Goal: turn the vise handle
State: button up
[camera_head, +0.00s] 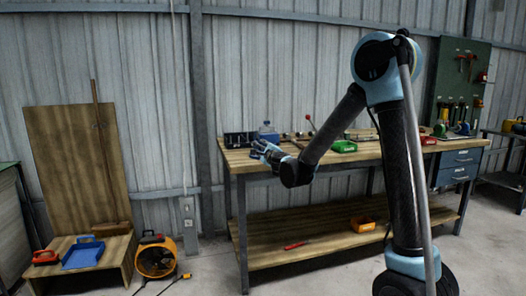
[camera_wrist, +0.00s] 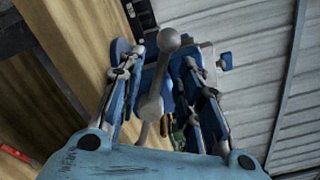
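The vise handle (camera_wrist: 153,103) is a grey bar with a ball end, in the middle of the wrist view. It lies between the two fingers of my gripper (camera_wrist: 162,62), which stand apart on either side of it. I see no clear contact between the fingers and the bar. Blue parts of the vise (camera_wrist: 224,61) show behind and beside the fingers, and much of it is hidden by them. In the head view my gripper (camera_head: 267,151) is at the left front edge of the workbench, where vise and fingers are hard to tell apart.
A yellow fan (camera_head: 155,260) stands on the floor at left.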

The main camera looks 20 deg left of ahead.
jog(key=shift+w+a, duration=0.25)
jog(key=shift+w, duration=0.15)
grip_shut()
jog(key=shift+s+r, duration=0.1)
